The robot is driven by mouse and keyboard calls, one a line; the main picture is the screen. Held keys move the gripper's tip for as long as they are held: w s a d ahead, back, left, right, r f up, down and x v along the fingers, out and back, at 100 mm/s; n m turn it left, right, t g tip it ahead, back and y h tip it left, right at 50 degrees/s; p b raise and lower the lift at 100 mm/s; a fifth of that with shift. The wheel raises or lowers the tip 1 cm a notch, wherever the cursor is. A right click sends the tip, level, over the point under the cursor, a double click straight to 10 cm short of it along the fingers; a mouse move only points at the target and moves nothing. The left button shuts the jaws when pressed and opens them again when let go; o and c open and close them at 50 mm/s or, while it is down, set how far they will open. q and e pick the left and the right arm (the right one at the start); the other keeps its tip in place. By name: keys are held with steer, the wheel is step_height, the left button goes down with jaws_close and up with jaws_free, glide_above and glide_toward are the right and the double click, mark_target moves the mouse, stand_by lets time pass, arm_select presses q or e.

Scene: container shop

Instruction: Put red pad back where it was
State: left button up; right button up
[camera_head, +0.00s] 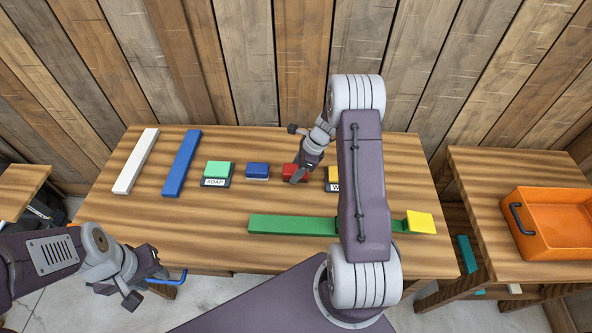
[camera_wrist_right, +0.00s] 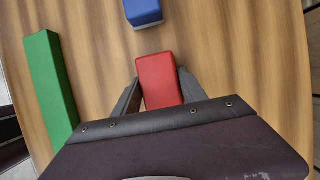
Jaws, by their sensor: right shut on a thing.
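The red pad (camera_head: 289,170) is in the row at the middle of the table, between a blue pad (camera_head: 257,170) and a yellow pad (camera_head: 332,174). My right gripper (camera_head: 303,172) reaches down to it from above. In the right wrist view the red pad (camera_wrist_right: 158,82) sits between the two fingers, and the gripper is shut on it. Whether the pad touches what is below is hard to tell. My left gripper (camera_head: 146,286) is open and empty, low in front of the table's left front edge.
A green pad (camera_head: 218,168) sits on a base labelled SOAP. White (camera_head: 136,161) and blue (camera_head: 181,163) bars lie at left. A green strip (camera_head: 290,225) lies in front, with a yellow square (camera_head: 420,221) at its right end. An orange crate (camera_head: 555,244) stands on the right table.

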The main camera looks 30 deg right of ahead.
steer(key=o, duration=1.3)
steer(key=v, duration=1.2)
steer(key=s+a+n+g+h, duration=0.1)
steer(key=s+a+n+h, duration=0.2)
steer(key=s+a+n, duration=1.2)
steer(key=s+n+p, duration=0.1)
steer(key=n, duration=0.8)
steer(key=shift+r+h, duration=0.4)
